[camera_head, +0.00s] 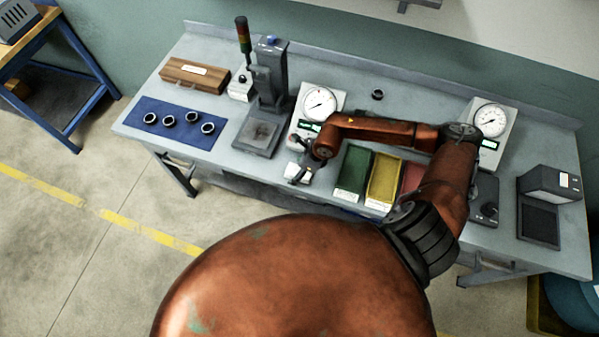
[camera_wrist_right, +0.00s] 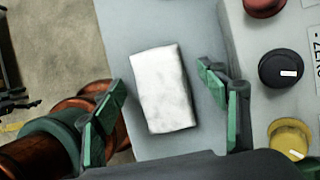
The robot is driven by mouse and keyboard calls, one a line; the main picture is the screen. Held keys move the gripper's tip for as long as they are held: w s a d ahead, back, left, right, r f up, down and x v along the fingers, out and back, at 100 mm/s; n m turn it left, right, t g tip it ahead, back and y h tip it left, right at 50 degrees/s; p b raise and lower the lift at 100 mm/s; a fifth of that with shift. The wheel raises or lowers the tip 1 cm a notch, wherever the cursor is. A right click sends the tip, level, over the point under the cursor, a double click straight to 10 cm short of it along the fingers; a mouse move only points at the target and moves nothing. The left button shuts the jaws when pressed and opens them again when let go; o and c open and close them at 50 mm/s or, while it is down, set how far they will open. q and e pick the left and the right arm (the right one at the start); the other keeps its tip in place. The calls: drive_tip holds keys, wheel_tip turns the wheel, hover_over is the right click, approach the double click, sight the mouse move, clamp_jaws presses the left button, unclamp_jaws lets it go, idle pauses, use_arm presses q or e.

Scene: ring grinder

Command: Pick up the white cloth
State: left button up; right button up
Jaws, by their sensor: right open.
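The white cloth (camera_wrist_right: 160,90) is a small folded rectangular pad lying on the grey bench top, near its front edge. In the wrist view it lies between the two green-padded fingers of my right gripper (camera_wrist_right: 161,84), with a gap on both sides. In the head view the cloth (camera_head: 292,171) shows as a white patch, partly hidden by my right gripper (camera_head: 300,165). The right gripper is open and empty, over the cloth. I cannot tell its exact height above the bench.
A dial gauge unit (camera_head: 319,103) stands just behind the cloth; its red, black and yellow knobs (camera_wrist_right: 290,138) are close to the right finger. A green tray (camera_head: 353,172) and yellow tray (camera_head: 384,178) are to the right. A press stand (camera_head: 270,85) and blue mat (camera_head: 172,143) with rings are left.

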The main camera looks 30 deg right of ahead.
use_arm(q)
drive_tip(key=shift+w, duration=0.35)
use_arm(e)
drive_tip(key=shift+c, duration=0.4)
drive_tip(key=c, duration=1)
use_arm(q)
drive_tip(key=shift+r, duration=0.1)
use_arm(e)
drive_tip(key=shift+r, duration=0.1)
